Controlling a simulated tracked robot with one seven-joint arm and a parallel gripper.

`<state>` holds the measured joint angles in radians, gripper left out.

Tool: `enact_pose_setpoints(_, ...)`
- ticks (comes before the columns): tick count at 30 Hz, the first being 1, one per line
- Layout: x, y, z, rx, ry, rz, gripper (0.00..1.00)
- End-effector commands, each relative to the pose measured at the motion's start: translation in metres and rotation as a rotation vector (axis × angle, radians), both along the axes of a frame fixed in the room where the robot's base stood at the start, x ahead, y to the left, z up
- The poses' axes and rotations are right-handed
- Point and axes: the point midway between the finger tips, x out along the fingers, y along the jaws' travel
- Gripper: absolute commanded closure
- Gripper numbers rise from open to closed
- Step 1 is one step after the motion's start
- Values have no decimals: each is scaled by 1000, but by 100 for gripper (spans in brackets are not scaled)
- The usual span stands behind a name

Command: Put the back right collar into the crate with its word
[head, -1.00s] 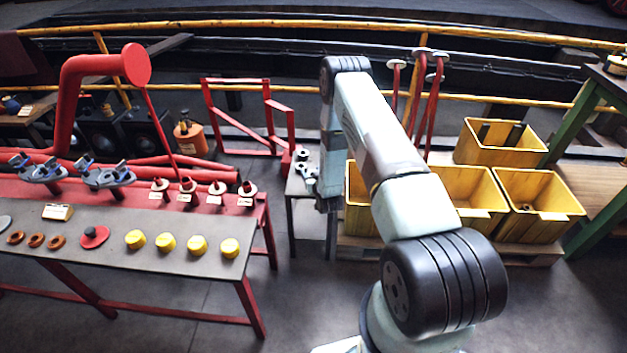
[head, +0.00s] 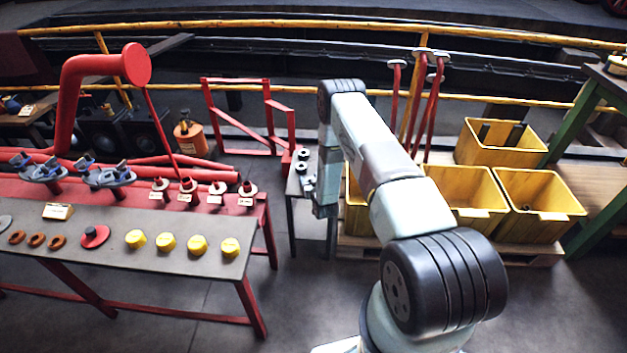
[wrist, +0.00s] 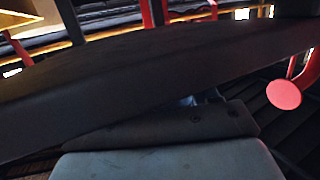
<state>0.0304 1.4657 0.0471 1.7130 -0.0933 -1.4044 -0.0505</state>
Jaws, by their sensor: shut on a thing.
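Several small grey ring-shaped pieces, which look like the collars (head: 304,154), lie on the small dark table left of my arm. My forearm hides the right part of that table. The end of my arm with my gripper (head: 324,204) hangs at the table's right side, mostly hidden. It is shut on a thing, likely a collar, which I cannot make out. Yellow crates stand to the right: a left one (head: 357,212) partly behind my arm, a middle one (head: 468,186), a right one (head: 540,232), and a back one (head: 500,156). Their words are unreadable.
A long red-legged table (head: 110,243) with yellow caps, rings and pegged parts stands at left. A green-legged bench (head: 600,190) stands at right. Red levers (head: 432,110) rise behind the crates. Dark shapes fill most of the wrist view.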

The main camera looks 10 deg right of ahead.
Motion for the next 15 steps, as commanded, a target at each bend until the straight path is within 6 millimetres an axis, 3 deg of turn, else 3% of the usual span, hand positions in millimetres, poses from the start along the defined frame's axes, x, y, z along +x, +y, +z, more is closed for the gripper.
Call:
enact_pose_setpoints(1,0,0,-1,0,-1,0,91)
enact_pose_setpoints(2,0,0,-1,0,0,0,38)
enact_pose_setpoints(9,0,0,-1,0,0,0,16)
enact_pose_setpoints(15,0,0,-1,0,0,0,15)
